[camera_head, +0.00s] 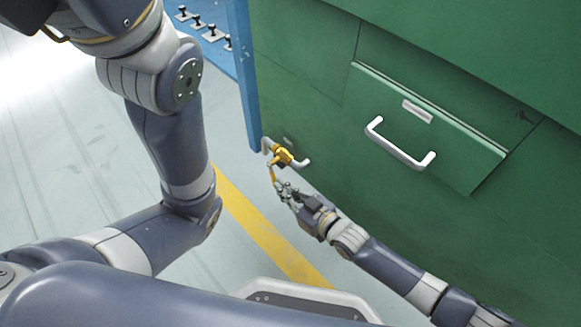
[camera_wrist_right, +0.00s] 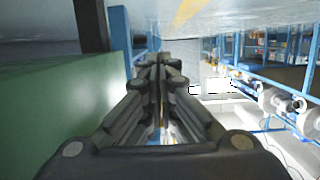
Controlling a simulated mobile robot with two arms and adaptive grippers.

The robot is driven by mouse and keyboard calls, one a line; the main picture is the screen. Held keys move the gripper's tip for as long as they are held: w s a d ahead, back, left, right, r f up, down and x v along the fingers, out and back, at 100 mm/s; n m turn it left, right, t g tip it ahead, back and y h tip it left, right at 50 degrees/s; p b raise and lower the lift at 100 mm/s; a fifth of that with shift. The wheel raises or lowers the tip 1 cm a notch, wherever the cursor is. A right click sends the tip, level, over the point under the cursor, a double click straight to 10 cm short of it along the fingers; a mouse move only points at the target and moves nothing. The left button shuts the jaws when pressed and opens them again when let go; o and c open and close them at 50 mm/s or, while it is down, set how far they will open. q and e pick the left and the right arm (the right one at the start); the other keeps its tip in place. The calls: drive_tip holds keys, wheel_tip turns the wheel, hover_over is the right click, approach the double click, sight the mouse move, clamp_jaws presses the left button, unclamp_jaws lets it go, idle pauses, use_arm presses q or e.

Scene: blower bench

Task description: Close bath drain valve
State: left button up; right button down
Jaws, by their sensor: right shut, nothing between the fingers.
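The drain valve (camera_head: 284,155) has a yellow body on a short grey pipe low on the green cabinet's front. A yellow lever hangs down from it, pointing towards the floor. My right gripper (camera_head: 284,189) is just below the valve, with its fingertips close to the lever's lower end. I cannot tell whether they touch. The right wrist view shows its fingers (camera_wrist_right: 158,75) closed together with nothing between them. The valve cannot be made out in that view. My left arm shows at the left of the head view, but its gripper is out of view.
The green cabinet (camera_head: 310,60) fills the right side, with a drawer (camera_head: 455,150) and its white handle (camera_head: 400,150). A blue post (camera_head: 243,80) stands at its left edge. A yellow stripe (camera_head: 260,225) crosses the grey floor. Open floor lies left of the cabinet.

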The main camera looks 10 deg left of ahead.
drive_tip(key=shift+w+a+f, duration=0.15)
drive_tip(key=shift+a+f, duration=0.05)
drive_tip(key=shift+f, duration=0.05)
idle(0.4)
drive_tip(key=shift+f, duration=0.1)
